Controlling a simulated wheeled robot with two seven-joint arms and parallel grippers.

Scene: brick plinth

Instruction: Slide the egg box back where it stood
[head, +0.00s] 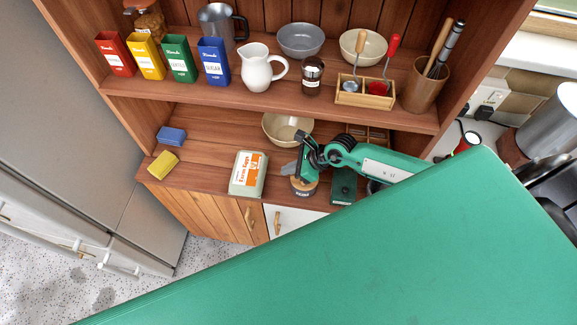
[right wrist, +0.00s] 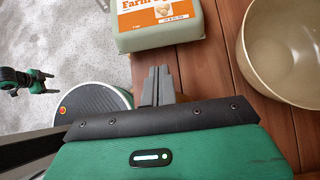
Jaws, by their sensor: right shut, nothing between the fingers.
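The egg box (head: 245,185) is a pale grey-green carton with an orange and white label. It lies near the front edge of the wooden counter, and it also shows at the top of the right wrist view (right wrist: 160,37). My right gripper (head: 285,169) is shut and empty, low over the counter just right of the egg box. In the right wrist view its closed fingers (right wrist: 158,72) point at the near side of the box, with a small gap. A small part of my left arm, possibly its gripper (right wrist: 45,82), shows at the far left of that view.
A beige bowl (head: 275,124) stands behind my right gripper. A round jar (head: 304,187) and dark green box (head: 343,184) stand to its right. Blue (head: 171,135) and yellow (head: 163,164) items lie at the left. Counter between them and the egg box is clear. A loaded shelf (head: 190,97) hangs above.

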